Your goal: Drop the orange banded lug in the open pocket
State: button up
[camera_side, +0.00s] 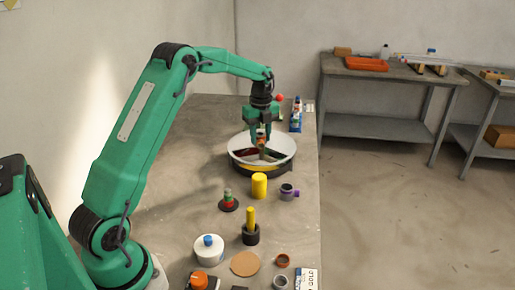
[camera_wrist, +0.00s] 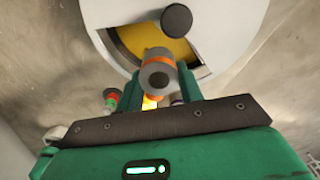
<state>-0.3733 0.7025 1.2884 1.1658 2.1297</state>
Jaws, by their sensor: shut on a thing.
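The orange banded lug (camera_wrist: 158,74) is a grey cylinder with an orange band, and it shows small in the side view (camera_side: 261,141). My gripper (camera_side: 261,134) is shut on it and holds it over the round jig. The jig has a pale ring (camera_side: 233,149) on a dark base, with coloured sections inside. In the wrist view its white cover (camera_wrist: 225,30) has an opening onto a yellow pocket (camera_wrist: 178,48), with a dark round knob (camera_wrist: 176,19) in front. The lug's lower end is partly hidden, and I cannot tell whether it touches the jig.
A yellow cylinder (camera_side: 259,186), a dark cup with a purple part (camera_side: 288,192) and a red-green stacked piece (camera_side: 228,201) stand in front of the jig. A blue and white bottle (camera_side: 296,115) stands behind right. Several more items lie near the table's front.

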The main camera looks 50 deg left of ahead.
jog(key=shift+f, duration=0.15)
jog(key=shift+f, duration=2.35)
jog(key=shift+f, duration=1.2)
jog(key=o, duration=1.3)
jog(key=shift+r, duration=0.15)
notch_tip(320, 180, up, 9)
dwell(0.8)
jog(key=shift+d, duration=0.1)
dwell(0.5)
